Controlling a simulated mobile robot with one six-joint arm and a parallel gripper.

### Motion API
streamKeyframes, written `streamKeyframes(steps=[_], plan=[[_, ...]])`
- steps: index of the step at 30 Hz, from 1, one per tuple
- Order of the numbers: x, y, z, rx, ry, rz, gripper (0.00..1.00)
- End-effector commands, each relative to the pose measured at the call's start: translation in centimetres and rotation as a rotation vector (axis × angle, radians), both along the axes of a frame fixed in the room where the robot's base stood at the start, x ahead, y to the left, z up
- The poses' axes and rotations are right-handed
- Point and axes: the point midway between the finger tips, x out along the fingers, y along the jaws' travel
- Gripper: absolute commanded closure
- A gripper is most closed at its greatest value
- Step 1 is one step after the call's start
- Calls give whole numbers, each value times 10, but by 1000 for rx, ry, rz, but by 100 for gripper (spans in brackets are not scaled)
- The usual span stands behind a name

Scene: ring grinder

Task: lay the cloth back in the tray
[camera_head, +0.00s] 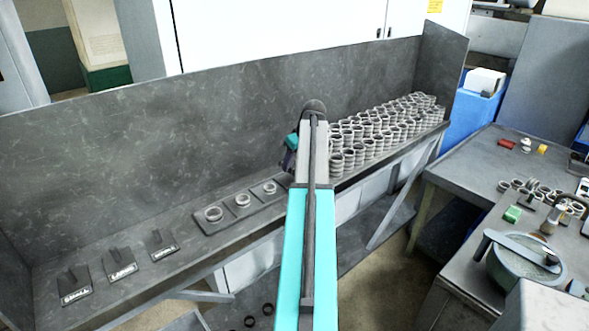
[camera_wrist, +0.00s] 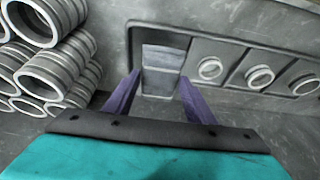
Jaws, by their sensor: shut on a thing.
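My gripper (camera_wrist: 160,77) has its two purple fingers on either side of a flat blue-grey piece, which I take to be the cloth (camera_wrist: 163,56). They are shut on it. The cloth lies over the end compartment of the dark tray (camera_wrist: 225,48) in the wrist view; whether it touches the tray floor I cannot tell. The tray's other compartments hold three rings (camera_wrist: 260,76). In the head view the tray (camera_head: 205,226) lies on the bench, its right end hidden behind my arm.
Stacked metal rings (camera_head: 385,130) stand on the bench close to the right of my arm; they also show at left in the wrist view (camera_wrist: 50,60). Several labelled black stands (camera_head: 120,272) are at left. A back wall (camera_head: 200,120) borders the bench.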

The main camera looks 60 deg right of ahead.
Motion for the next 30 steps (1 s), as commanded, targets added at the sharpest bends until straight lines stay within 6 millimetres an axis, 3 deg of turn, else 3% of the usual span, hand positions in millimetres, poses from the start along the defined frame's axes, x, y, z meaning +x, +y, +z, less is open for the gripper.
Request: streamKeyframes(steps=[8, 19, 30], plan=[[5, -9, 1, 0, 0, -1, 74], [4, -7, -32, 1, 1, -2, 74], [4, -8, -36, 0, 0, -2, 74]])
